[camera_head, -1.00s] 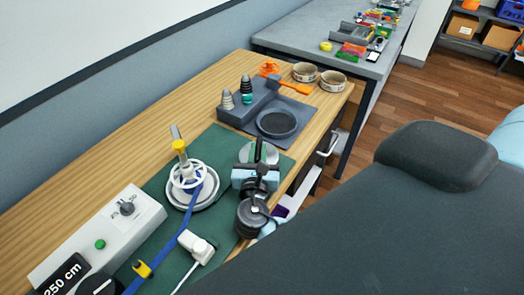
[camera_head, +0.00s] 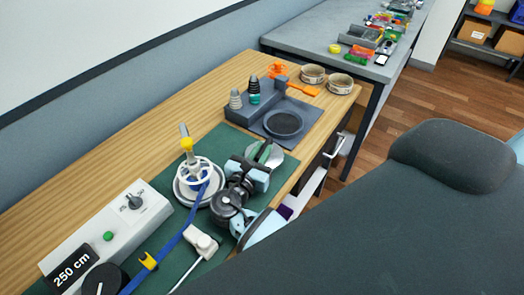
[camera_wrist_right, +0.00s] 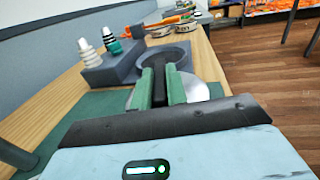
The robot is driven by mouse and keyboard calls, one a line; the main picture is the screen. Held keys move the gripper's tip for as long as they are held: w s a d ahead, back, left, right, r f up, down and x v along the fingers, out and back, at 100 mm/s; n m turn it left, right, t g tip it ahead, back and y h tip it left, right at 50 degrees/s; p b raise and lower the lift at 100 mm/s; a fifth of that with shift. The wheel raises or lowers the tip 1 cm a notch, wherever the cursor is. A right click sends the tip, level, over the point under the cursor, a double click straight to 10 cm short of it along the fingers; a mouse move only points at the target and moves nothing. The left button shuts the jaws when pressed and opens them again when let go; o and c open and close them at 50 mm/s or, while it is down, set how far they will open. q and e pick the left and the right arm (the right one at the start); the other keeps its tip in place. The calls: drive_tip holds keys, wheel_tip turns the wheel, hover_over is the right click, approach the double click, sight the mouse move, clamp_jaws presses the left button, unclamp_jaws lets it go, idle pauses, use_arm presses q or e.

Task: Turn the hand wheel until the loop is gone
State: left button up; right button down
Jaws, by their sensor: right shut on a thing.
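The white hand wheel (camera_head: 196,170) stands on a round base on the green mat, with a yellow-topped post (camera_head: 187,143) rising at it. A blue strap (camera_head: 172,240) runs from the wheel to the lower left through a yellow clip (camera_head: 148,261). I cannot make out a clear loop in it. My right gripper (camera_head: 264,151) is right of the wheel, apart from it. In the right wrist view its green fingers (camera_wrist_right: 161,86) are shut on a dark upright piece (camera_wrist_right: 159,78) over a silver disc (camera_wrist_right: 198,90). The piece's lower end is hidden. My left gripper is out of view.
A grey box with a knob (camera_head: 132,201), a green button and a "250 cm" display (camera_head: 71,270) is at lower left. A white plug-like piece (camera_head: 201,241) lies near the strap. Beyond the gripper is a grey block with a round dish (camera_head: 283,123). The wood behind the wheel is clear.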

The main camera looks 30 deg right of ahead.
drive_tip(key=c, duration=1.4)
unclamp_jaws()
